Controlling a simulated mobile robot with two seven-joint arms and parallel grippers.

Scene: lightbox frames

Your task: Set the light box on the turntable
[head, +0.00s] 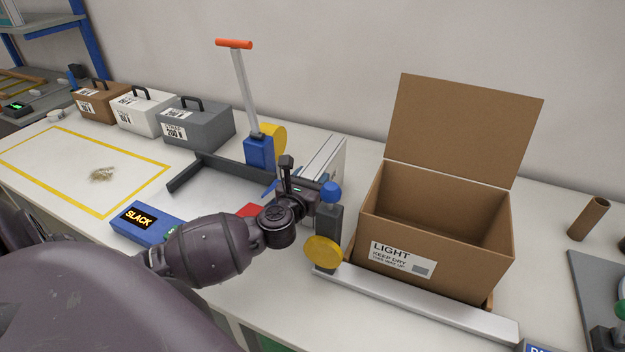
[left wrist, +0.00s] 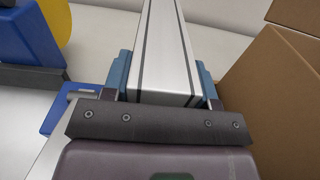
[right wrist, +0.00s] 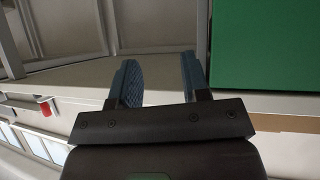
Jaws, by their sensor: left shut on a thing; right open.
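The light box (head: 430,245), an open brown carton labelled LIGHT, stands upright on the bench at right with its flap raised. A brown edge (head: 489,302) shows under its right corner; I cannot tell whether this is the turntable, and no other turntable is clear. My left gripper (head: 299,182) is left of the box, shut on a silver grooved bar (head: 322,158). The left wrist view shows the bar (left wrist: 166,50) between blue fingers, with the carton (left wrist: 275,100) close on the right. My right gripper (right wrist: 160,75) is open and empty, seen only in its wrist view.
A lever press (head: 240,90), several cases, a SLACK display (head: 138,217) and a cardboard tube (head: 589,218) occupy the bench.

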